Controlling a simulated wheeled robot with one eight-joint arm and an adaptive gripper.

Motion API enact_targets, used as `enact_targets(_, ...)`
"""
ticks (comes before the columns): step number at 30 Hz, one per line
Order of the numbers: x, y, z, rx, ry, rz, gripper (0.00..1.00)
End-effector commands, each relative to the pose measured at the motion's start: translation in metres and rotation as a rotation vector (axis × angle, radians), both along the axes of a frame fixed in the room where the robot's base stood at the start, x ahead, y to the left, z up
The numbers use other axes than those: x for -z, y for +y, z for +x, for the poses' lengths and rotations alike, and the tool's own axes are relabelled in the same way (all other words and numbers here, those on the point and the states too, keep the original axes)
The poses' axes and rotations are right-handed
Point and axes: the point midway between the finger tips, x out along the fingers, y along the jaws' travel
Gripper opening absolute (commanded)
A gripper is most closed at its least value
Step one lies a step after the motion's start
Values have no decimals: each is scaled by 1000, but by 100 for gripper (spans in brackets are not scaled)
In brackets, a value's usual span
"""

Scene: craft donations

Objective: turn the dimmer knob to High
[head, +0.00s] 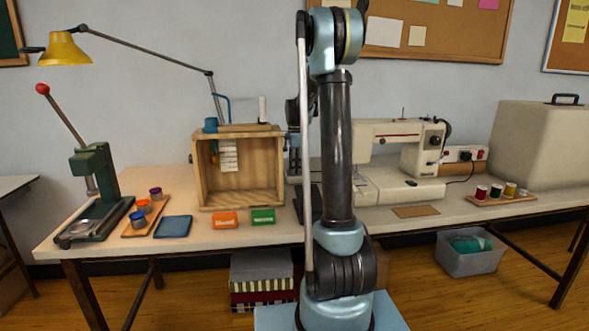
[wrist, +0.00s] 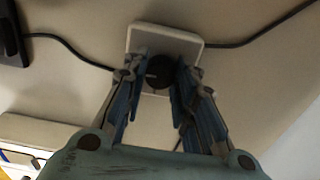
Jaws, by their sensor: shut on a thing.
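The dimmer is a white square plate (wrist: 188,42) with a round black knob (wrist: 160,68) in the wrist view. A small light mark shows on the knob's left part; no High label is readable. My gripper (wrist: 159,80) has one blue-padded finger on each side of the knob and is shut on it. In the head view my arm stands in the middle and hides the dimmer, the knob and the gripper.
Black cables (wrist: 258,40) run from both sides of the plate. On the table, a wooden box (head: 198,172) stands left of my arm and a sewing machine (head: 385,135) right of it. A green press (head: 95,165), a yellow lamp (head: 66,50) and a beige case (head: 545,145) stand farther out.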

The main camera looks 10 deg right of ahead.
Motion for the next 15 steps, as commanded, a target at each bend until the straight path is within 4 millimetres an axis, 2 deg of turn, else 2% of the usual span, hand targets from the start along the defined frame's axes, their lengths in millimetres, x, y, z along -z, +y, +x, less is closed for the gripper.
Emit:
enact_targets(2, -1, 1, 3, -1, -7, 2, 2)
enact_targets(3, -1, 1, 3, -1, -6, 2, 35)
enact_targets(5, -1, 1, 3, -1, -5, 2, 48)
enact_targets(15, -1, 0, 1, -1, -2, 1, 48)
